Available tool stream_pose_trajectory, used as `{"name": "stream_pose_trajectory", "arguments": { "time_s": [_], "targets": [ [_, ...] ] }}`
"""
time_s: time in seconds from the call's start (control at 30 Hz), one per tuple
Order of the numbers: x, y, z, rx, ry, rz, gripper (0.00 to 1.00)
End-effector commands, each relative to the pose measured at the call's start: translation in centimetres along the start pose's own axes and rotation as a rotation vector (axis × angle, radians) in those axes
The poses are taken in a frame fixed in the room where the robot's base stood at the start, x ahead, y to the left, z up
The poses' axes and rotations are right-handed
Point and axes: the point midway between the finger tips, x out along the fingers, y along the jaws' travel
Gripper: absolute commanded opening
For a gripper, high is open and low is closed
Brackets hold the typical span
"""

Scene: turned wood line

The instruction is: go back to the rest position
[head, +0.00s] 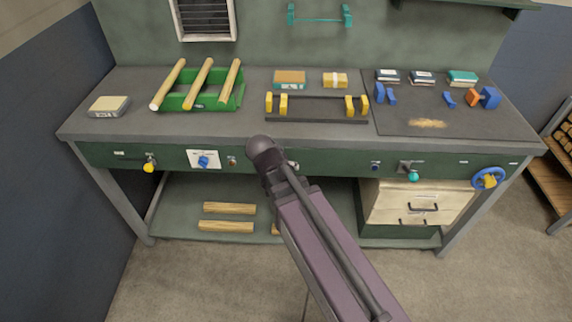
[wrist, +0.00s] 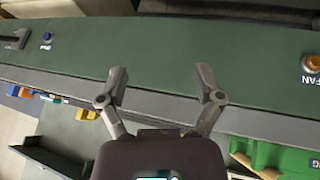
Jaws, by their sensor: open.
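My gripper (wrist: 162,84) is open and empty in the wrist view, its two fingers spread wide. It is over the dark green front panel (wrist: 180,45) of the workbench, near the grey worktop edge, and holds nothing. I cannot tell how far it is from the panel. The workbench (head: 330,145) spans the head view.
On the bench are a green tray (head: 212,104) with three dowels, a black rack (head: 318,115) with yellow supports, and blue clamps (head: 489,97). A yellow knob (head: 149,166), teal knob (head: 413,176) and blue handwheel (head: 488,178) project from the front. Floor in front (head: 190,285) is clear.

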Motion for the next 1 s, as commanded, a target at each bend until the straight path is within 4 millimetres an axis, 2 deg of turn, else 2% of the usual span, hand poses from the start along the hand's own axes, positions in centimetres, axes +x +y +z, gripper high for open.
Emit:
{"name": "stream_pose_trajectory", "arguments": {
  "time_s": [0.73,0.87,1.0],
  "targets": [
    [0.0,0.5,0.0,-0.003,-0.014,-0.001,0.84],
    [-0.1,1.4,0.0,-0.008,-0.038,-0.002,0.84],
    [-0.3,3.4,-0.1,-0.021,-0.091,-0.009,0.84]
  ]
}}
